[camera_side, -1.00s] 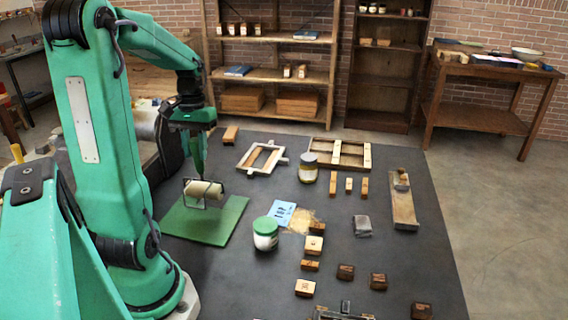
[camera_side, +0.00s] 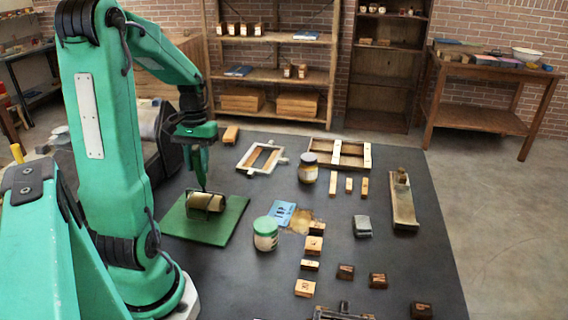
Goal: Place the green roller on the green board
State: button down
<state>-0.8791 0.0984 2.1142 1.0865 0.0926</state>
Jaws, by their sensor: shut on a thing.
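The green board (camera_side: 225,226) lies flat on the dark mat at the left, near my arm's base. My gripper (camera_side: 203,186) points down just above the barrel and is shut on the roller's upper part. The fingertips are small and partly blend with the handle.
A green-lidded jar (camera_side: 265,234) stands just right of the board, with a blue card (camera_side: 281,213) behind it. Several wooden blocks (camera_side: 313,245) lie to the right.

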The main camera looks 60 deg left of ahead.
jog(key=shift+f, duration=0.75)
jog(key=c, duration=1.1)
grip_release()
jog(key=shift+r, duration=0.25)
jog(key=r, duration=0.4)
jog(key=w+a+r, duration=0.1)
jog(key=r, duration=0.8)
jog(key=shift+w+a, duration=0.15)
jog(key=shift+w, duration=0.05)
